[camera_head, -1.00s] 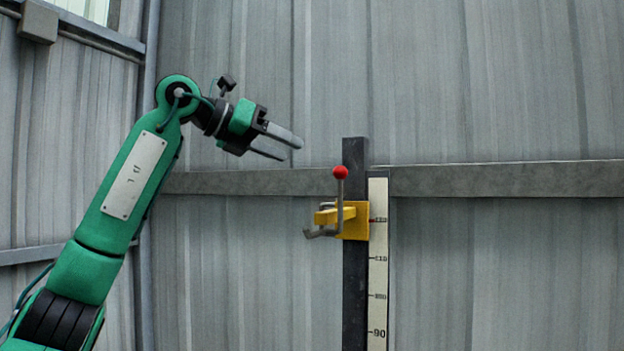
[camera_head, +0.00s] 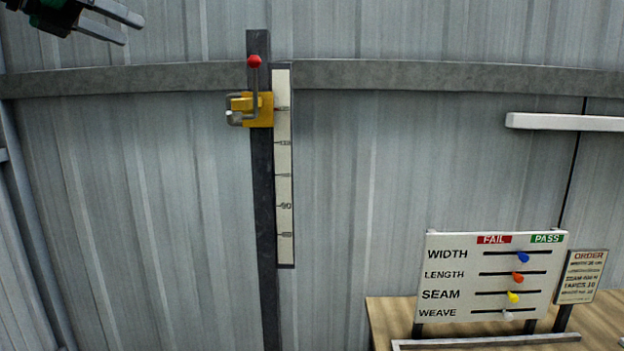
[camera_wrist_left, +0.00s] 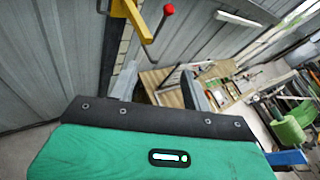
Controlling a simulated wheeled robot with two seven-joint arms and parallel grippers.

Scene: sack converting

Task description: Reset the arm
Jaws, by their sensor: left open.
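My left gripper (camera_head: 133,30) shows at the top left corner of the head view. Its two grey fingers are apart with nothing between them. It is up and to the left of a red-knobbed lever (camera_head: 254,61) on a yellow bracket (camera_head: 262,110), clear of both. In the left wrist view the open fingers (camera_wrist_left: 158,85) show beyond the green gripper body, with the red knob (camera_wrist_left: 168,10) above them. Most of my left arm is outside the head view. My right gripper is not in view.
The bracket sits on a dark upright post (camera_head: 264,200) beside a white scale (camera_head: 284,180). At the lower right a board with coloured sliders (camera_head: 440,300) and an order sign (camera_head: 582,276) stand on a wooden table (camera_head: 385,312). The wall area between is clear.

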